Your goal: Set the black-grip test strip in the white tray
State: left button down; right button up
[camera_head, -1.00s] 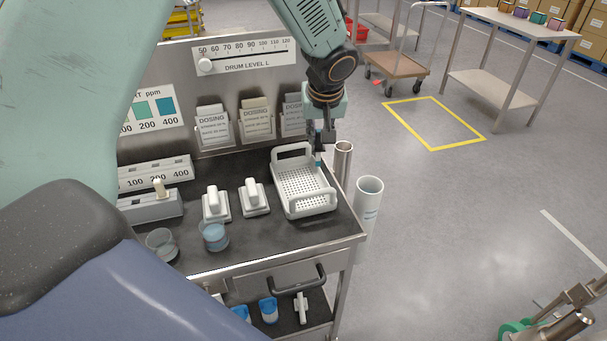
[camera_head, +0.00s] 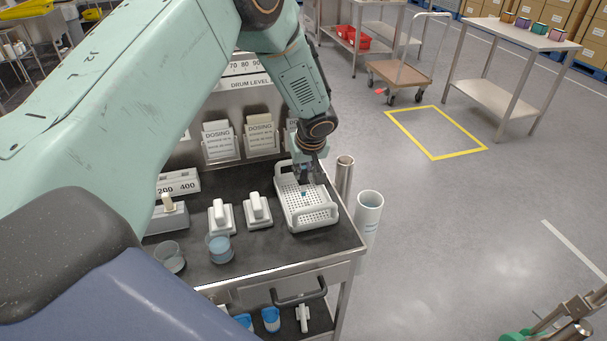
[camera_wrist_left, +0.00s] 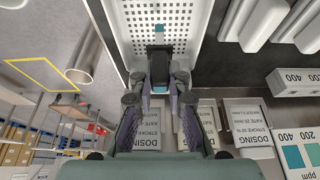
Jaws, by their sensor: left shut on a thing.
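The white tray (camera_head: 314,213), with a perforated floor and raised end handles, sits at the right end of the dark cart top. It fills the top middle of the left wrist view (camera_wrist_left: 134,40). My left gripper (camera_head: 312,179) points down over the tray's back part. In the left wrist view my left gripper (camera_wrist_left: 160,88) is shut on the test strip's black grip (camera_wrist_left: 159,62). A small blue end (camera_wrist_left: 159,28) shows beyond the grip, against the tray floor; it also shows in the head view (camera_head: 304,193). Whether the strip touches the floor I cannot tell.
Two white handled blocks (camera_head: 221,217) (camera_head: 257,210) stand left of the tray, with clear cups (camera_head: 219,248) in front. Dosing cards (camera_head: 260,136) hang on the panel behind. A steel cylinder (camera_head: 344,178) and a white tube (camera_head: 368,214) stand close to the right.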

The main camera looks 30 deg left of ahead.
pick_arm(q)
jog(key=shift+f, duration=0.85)
jog(key=shift+w, duration=0.1)
jog(key=shift+d, duration=0.1)
jog(key=shift+f+b, duration=0.2)
jog(key=shift+b, duration=0.15)
jog(key=c, duration=1.7)
grip_release()
jog(key=shift+r, duration=0.1)
jog(key=o, duration=0.4)
